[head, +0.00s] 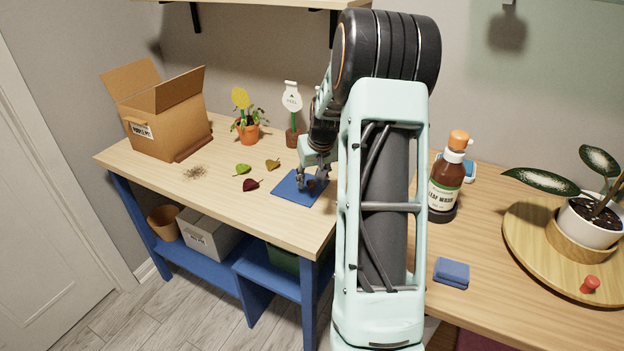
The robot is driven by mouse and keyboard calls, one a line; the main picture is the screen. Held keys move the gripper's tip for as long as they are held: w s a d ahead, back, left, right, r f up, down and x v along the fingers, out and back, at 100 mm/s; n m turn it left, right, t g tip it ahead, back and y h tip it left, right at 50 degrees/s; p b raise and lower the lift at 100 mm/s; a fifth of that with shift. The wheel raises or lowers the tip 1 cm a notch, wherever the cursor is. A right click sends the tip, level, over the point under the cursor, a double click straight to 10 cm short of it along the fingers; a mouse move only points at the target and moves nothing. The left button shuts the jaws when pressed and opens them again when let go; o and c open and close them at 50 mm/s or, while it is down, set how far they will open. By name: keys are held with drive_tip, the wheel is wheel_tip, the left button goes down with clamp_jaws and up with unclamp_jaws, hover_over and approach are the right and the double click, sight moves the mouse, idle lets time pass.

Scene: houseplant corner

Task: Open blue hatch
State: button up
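The blue hatch (289,193) is a flat blue square at the right end of the left wooden table. It looks flat and level with the tabletop. My gripper (310,185) points down over the right part of the hatch. A small brown spot shows between or behind the fingers; I cannot tell whether it is a knob. The fingers are small in the head view, and whether they touch or grip anything is unclear. My arm hides the area right of the hatch.
A brown bottle (444,186) and blue sponge (451,272) are on the right table.

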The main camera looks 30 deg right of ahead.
clamp_jaws()
drive_tip(key=shift+s, duration=0.1)
drive_tip(key=s+d+b, duration=0.1)
drive_tip(key=s+d, duration=0.5)
drive_tip(key=s, duration=0.4)
drive_tip(key=shift+s, duration=0.2)
unclamp_jaws()
drive_tip(key=shift+d, duration=0.1)
